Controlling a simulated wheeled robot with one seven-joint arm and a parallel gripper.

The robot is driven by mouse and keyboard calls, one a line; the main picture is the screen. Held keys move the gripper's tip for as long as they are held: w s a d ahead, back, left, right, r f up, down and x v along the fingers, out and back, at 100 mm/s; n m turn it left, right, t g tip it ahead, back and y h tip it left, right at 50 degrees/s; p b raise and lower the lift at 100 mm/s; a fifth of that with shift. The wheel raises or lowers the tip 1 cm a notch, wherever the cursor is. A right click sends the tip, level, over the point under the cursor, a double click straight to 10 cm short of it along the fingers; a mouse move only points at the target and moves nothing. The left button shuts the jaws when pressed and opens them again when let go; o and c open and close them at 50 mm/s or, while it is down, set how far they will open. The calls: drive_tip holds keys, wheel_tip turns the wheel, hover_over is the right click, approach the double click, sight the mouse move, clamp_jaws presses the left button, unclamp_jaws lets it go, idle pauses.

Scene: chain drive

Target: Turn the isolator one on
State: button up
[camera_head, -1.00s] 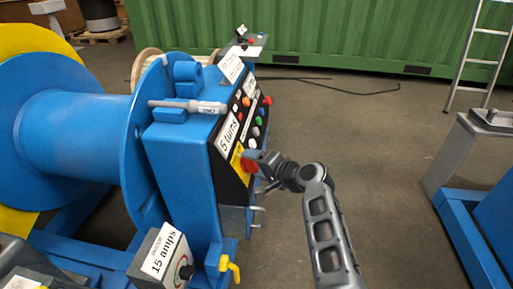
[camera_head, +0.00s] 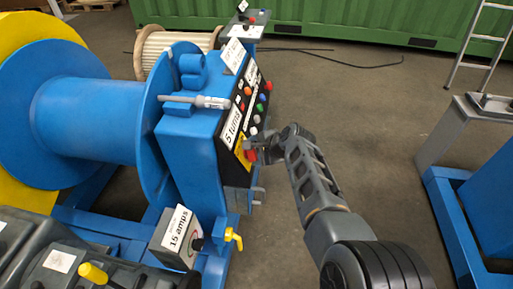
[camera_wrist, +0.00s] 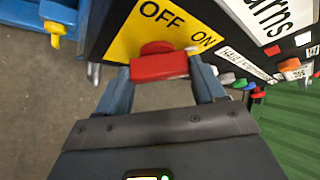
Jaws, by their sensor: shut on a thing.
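The isolator is a red rotary handle (camera_wrist: 158,67) on a yellow plate (camera_wrist: 150,28) marked OFF and ON, on the black side panel of a blue machine. In the wrist view its bar lies across the picture between my two fingers, just below the lettering. It also shows in the head view as a red handle (camera_head: 250,153) low on the panel. My gripper (camera_wrist: 160,82) is shut on the red handle, one finger at each end. In the head view my gripper (camera_head: 262,150) reaches the panel from the right and hides part of the handle.
Several coloured buttons (camera_head: 260,107) sit on the panel above the handle, beside a "5 turns" label (camera_head: 232,127). A "15 amps" box (camera_head: 178,240) and yellow lever (camera_head: 234,238) stand below. A blue cable drum (camera_head: 85,120) is left. Open floor (camera_head: 350,110) lies right.

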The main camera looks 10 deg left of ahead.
idle(0.4)
drive_tip(key=o, duration=1)
drive_tip(key=shift+o, duration=0.2)
drive_tip(key=shift+s+d+r+p, duration=0.25)
drive_tip(key=shift+d+r+p, duration=0.1)
drive_tip(key=shift+r+p, duration=0.2)
drive_tip(key=p+v, duration=0.2)
drive_tip(key=v, duration=0.4)
drive_tip(key=shift+d+r, duration=0.1)
drive_tip(key=shift+d, duration=0.05)
